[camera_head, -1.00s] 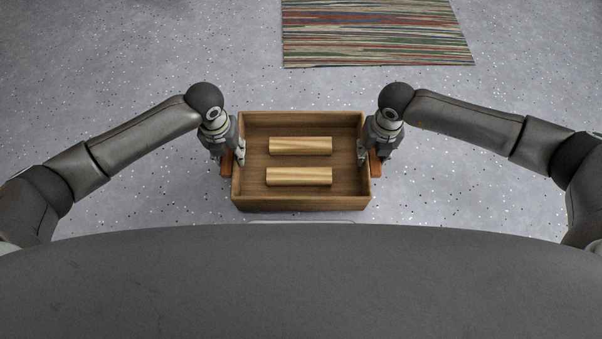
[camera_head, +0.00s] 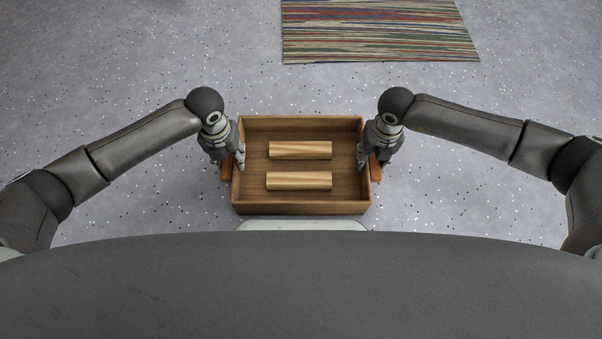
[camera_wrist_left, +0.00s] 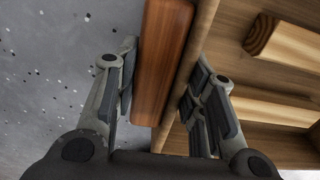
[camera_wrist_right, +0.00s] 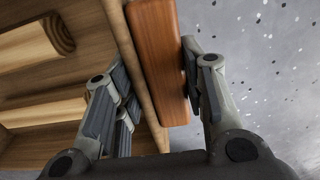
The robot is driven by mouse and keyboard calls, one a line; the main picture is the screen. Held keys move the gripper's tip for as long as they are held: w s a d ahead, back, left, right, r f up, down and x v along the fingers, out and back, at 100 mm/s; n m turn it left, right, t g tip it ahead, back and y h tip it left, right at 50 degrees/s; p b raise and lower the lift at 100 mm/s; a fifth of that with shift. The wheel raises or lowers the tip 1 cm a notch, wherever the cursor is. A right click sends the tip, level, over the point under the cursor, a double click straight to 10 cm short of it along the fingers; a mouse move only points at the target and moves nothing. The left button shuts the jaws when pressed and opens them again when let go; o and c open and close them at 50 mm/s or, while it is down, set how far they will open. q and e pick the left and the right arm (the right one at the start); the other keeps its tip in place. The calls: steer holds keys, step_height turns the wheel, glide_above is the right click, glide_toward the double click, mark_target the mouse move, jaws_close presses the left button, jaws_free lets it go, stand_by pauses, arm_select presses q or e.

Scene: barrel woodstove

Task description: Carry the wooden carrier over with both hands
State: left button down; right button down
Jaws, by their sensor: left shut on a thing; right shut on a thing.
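The wooden carrier (camera_head: 302,208) is an open brown box, held level between my two arms above the floor in the head view. Two pale wood pieces, a far one (camera_head: 300,150) and a near one (camera_head: 299,181), lie inside it. My left gripper (camera_head: 234,166) is shut on the carrier's left side; in the left wrist view its fingers straddle the reddish handle (camera_wrist_left: 165,60) and the wall. My right gripper (camera_head: 368,165) is shut on the right side, its fingers straddling the other reddish handle (camera_wrist_right: 158,60) and wall in the right wrist view.
A striped rug (camera_head: 375,30) lies on the speckled grey floor (camera_head: 160,60) beyond the carrier. The floor around the carrier looks clear. My own body fills the bottom of the head view.

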arm_select(q)
steer(key=c, duration=0.9)
jaws_free()
steer(key=shift+f, duration=0.1)
arm_select(e)
steer(key=c, duration=0.9)
jaws_free()
arm_select(q)
step_height(320, 180, up, 12)
arm_select(e)
step_height(320, 180, up, 12)
